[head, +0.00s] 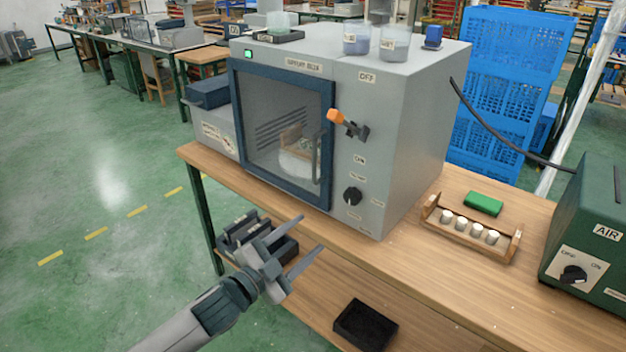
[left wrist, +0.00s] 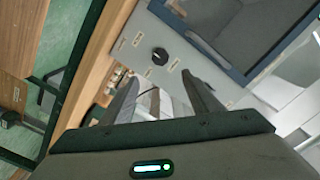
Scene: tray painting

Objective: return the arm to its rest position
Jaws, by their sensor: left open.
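My left gripper (head: 306,248) is open and empty in front of the bench, below the grey cabinet (head: 410,120). In the left wrist view its two fingers (left wrist: 165,90) are spread, with nothing between them in its grip. The cabinet's front panel, with a black knob (left wrist: 160,56), shows beyond the fingers there. My left arm comes in from the lower left of the head view. My right gripper is not in view.
The wooden bench (head: 400,262) has its front edge near my gripper. A rack (head: 470,234) of white cups, a green block (head: 483,203) and a green AIR box (head: 590,225) stand to the right. A black tray (head: 365,325) lies on the lower shelf. Green floor lies open at left.

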